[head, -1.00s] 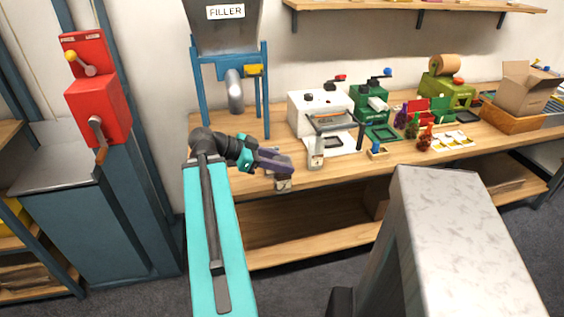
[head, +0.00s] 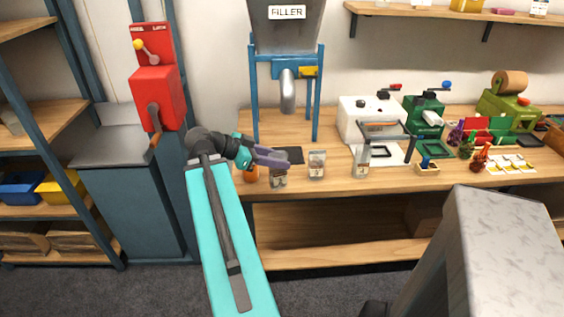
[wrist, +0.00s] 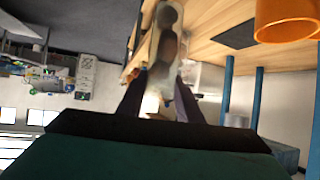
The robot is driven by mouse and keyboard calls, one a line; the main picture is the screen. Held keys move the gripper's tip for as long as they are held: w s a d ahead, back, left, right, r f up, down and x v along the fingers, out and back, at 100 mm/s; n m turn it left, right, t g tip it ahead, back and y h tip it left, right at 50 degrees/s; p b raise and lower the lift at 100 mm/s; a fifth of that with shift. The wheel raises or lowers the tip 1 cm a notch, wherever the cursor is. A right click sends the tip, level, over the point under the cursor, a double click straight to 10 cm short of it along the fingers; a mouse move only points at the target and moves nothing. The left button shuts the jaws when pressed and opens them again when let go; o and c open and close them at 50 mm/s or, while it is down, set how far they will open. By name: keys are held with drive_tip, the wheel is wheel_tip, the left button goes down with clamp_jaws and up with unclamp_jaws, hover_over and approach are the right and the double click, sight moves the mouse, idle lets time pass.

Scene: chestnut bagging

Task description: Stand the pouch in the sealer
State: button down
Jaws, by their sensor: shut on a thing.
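My gripper (head: 274,158) is shut on a clear pouch (head: 278,179) with a pale label. In the wrist view the pouch (wrist: 168,45) shows brown chestnuts inside, between my fingers (wrist: 158,95). In the head view it hangs at the bench's front edge, below the filler; I cannot tell its height above the bench. A white machine (head: 360,112) with dark knobs, likely the sealer, stands to the right with a dark frame in front. No pouch can be made out in it.
Two more pouches stand on the bench (head: 337,183), one right of my gripper (head: 317,164), one before the white machine (head: 361,162). An orange cup (head: 251,174) and dark mat (head: 289,155) lie near my gripper. A green machine (head: 424,117) stands further right.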

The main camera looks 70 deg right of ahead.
drive_tip(key=w+a+n+t+h, duration=0.1)
drive_tip(key=w+a+n+t, duration=0.3)
drive_tip(key=w+a, duration=0.55)
drive_tip(key=w+a+n+t+h, duration=0.2)
drive_tip(key=w+a+n+t, duration=0.15)
drive_tip(key=w, duration=1.05)
drive_tip(key=w+a+n+t+h, duration=0.1)
drive_tip(key=w+a+n+t, duration=0.3)
drive_tip(key=w+a, duration=0.6)
drive_tip(key=w+a+r+n+t+y, duration=0.3)
drive_tip(key=w+a, duration=0.4)
drive_tip(key=a, duration=0.3)
drive_tip(key=w+a+r+n+t+y, duration=0.2)
drive_tip(key=w+a+n+y, duration=0.3)
drive_tip(key=a, duration=0.5)
drive_tip(key=w+a+r+n+t+y, duration=0.3)
drive_tip(key=w+a+n+t+y, duration=0.1)
drive_tip(key=w+a+n, duration=0.4)
drive_tip(key=w+a, duration=0.2)
drive_tip(key=w, duration=0.1)
drive_tip(key=shift+w+r+t, duration=0.2)
drive_tip(key=shift+r+t, duration=0.15)
drive_tip(key=shift+a, duration=0.15)
